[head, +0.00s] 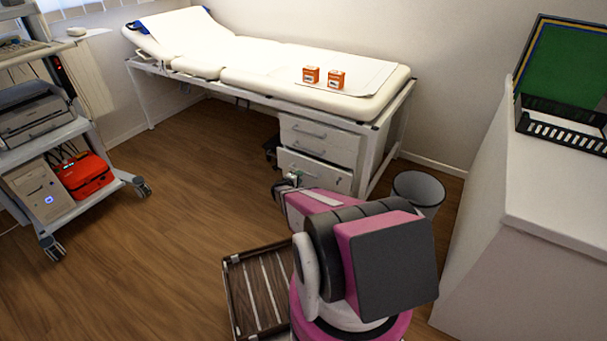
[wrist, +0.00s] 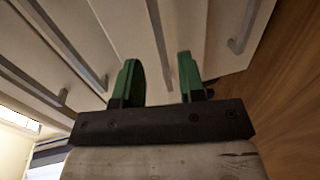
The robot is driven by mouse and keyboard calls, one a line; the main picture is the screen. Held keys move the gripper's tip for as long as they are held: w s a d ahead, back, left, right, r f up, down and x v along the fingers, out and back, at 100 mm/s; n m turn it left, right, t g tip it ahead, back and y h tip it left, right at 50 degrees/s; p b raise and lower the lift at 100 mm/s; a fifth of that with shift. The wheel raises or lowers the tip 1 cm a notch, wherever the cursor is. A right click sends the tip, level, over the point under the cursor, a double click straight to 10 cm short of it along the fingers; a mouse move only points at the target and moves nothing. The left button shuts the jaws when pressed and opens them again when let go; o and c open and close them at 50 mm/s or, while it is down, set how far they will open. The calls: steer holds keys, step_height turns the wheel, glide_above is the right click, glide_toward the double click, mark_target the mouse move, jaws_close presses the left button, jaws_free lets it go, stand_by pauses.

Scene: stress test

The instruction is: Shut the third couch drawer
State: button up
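The couch (head: 265,62) stands along the back wall with a white drawer unit under its right end. The upper drawer (head: 318,139) looks shut. The drawer below it (head: 314,171) seems to stand out a little, with a dark gap above it. Anything lower is hidden by my pink arm. My gripper (head: 293,180) is low in front of the unit's left side. In the wrist view its green fingers (wrist: 159,80) are apart with nothing between them, close to off-white drawer fronts (wrist: 120,22) with several grey bar handles (wrist: 157,38). I cannot tell whether they touch.
A grey bin (head: 420,188) stands right of the drawers. A white counter (head: 550,190) fills the right side. A slatted, dark-framed tray (head: 229,283) lies left of my arm. A wheeled equipment cart (head: 95,180) stands at left. The wooden floor between is clear.

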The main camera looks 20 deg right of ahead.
steer(key=x, duration=0.6)
steer(key=shift+d, duration=0.1)
jaws_close()
